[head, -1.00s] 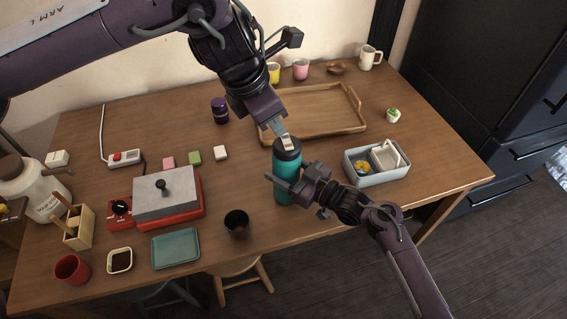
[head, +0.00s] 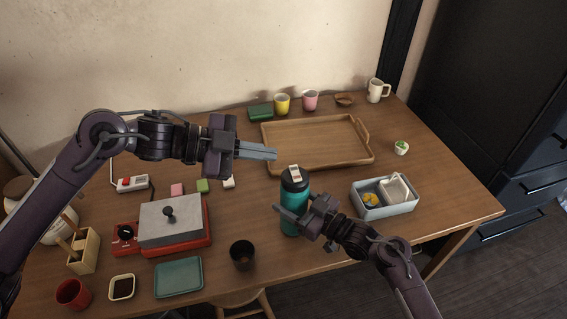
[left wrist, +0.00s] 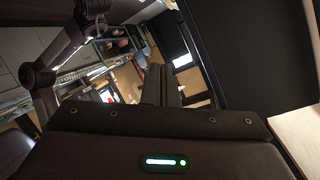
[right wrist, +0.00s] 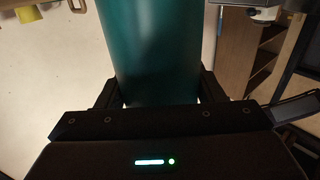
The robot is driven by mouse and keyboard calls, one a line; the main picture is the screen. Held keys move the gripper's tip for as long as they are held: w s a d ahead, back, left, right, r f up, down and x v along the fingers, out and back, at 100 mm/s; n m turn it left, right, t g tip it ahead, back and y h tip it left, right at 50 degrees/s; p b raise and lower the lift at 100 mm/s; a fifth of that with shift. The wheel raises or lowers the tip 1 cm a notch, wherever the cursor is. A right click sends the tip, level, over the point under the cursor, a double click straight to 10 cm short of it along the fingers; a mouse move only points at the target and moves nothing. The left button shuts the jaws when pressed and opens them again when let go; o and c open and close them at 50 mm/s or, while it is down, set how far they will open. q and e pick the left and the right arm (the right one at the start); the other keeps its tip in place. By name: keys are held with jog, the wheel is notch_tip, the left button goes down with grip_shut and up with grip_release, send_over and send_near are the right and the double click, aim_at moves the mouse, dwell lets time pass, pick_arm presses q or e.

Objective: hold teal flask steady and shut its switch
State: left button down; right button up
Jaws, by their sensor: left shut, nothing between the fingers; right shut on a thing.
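The teal flask (head: 292,222) stands upright near the table's front edge, with a dark lid and a white switch (head: 294,173) with a red mark on top. My right gripper (head: 290,216) is shut around the flask's body; in the right wrist view the teal body (right wrist: 152,50) fills the space between the fingers. My left gripper (head: 272,153) is shut and empty, in the air above and left of the lid, apart from it. Its fingers point right. The left wrist view shows the shut fingers but no flask. The switch's exact position is too small to tell.
A wooden tray (head: 318,166) lies behind the flask. A grey-blue box (head: 385,211) with a sponge-like yellow thing is to the right. A dark cup (head: 242,256) and a red-based press (head: 171,228) are to the left. Cups stand along the back edge.

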pick_arm(q)
jog(key=a+n, duration=0.1)
jog(key=n, duration=0.1)
jog(key=a+n+t, duration=0.1)
jog(key=a+n, duration=0.1)
jog(key=w+a+f+n+t, duration=0.1)
jog(key=a+n, duration=0.1)
jog(key=shift+a+n+h, duration=0.1)
jog(key=shift+n+h, duration=0.2)
send_over(283, 174)
jog(key=shift+s+d+f, duration=0.1)
jog(key=shift+s+f, duration=0.05)
jog(key=shift+f, duration=0.45)
jog(key=shift+s+d+f, duration=0.1)
jog(key=shift+f, duration=0.45)
jog(key=f, duration=0.2)
jog(key=shift+w+f, duration=0.2)
jog(key=shift+f, duration=0.15)
jog(key=shift+a+f, duration=0.1)
jog(key=shift+f, duration=0.6)
